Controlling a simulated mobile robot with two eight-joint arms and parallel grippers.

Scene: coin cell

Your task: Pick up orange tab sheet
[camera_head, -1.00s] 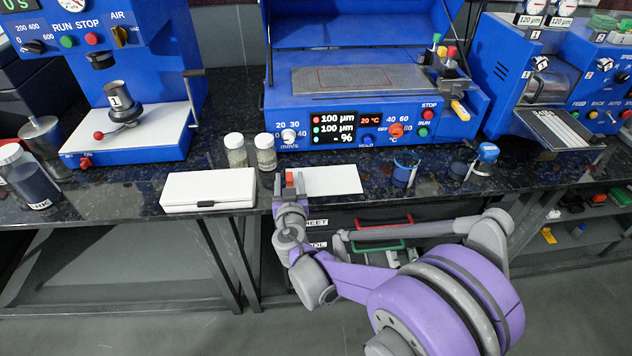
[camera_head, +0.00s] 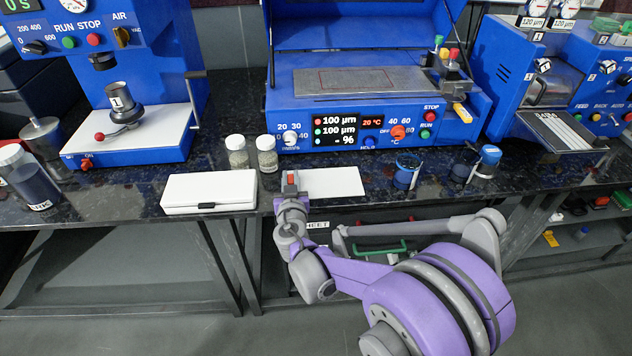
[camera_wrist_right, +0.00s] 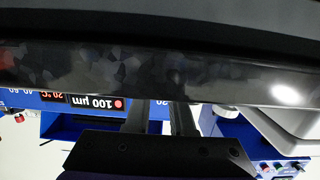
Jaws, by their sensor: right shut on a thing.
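The orange tab sheet (camera_head: 335,183) is a flat white sheet at the front edge of the dark bench, in the middle of the head view. Its small orange tab (camera_head: 291,180) is at its left end. My right gripper (camera_head: 290,186) reaches up from below and is shut on the sheet at the tab end. The sheet looks flat and level; I cannot tell whether it is clear of the bench top. In the right wrist view the gripper's dark fingers (camera_wrist_right: 160,118) show, but the sheet cannot be made out. My left gripper is not in view.
A white case (camera_head: 208,190) lies close left of the sheet, with two small jars (camera_head: 252,153) behind it. The blue coating machine (camera_head: 370,110) stands behind the sheet. Blue-topped containers (camera_head: 407,170) stand to the right. Drawers sit below the bench edge.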

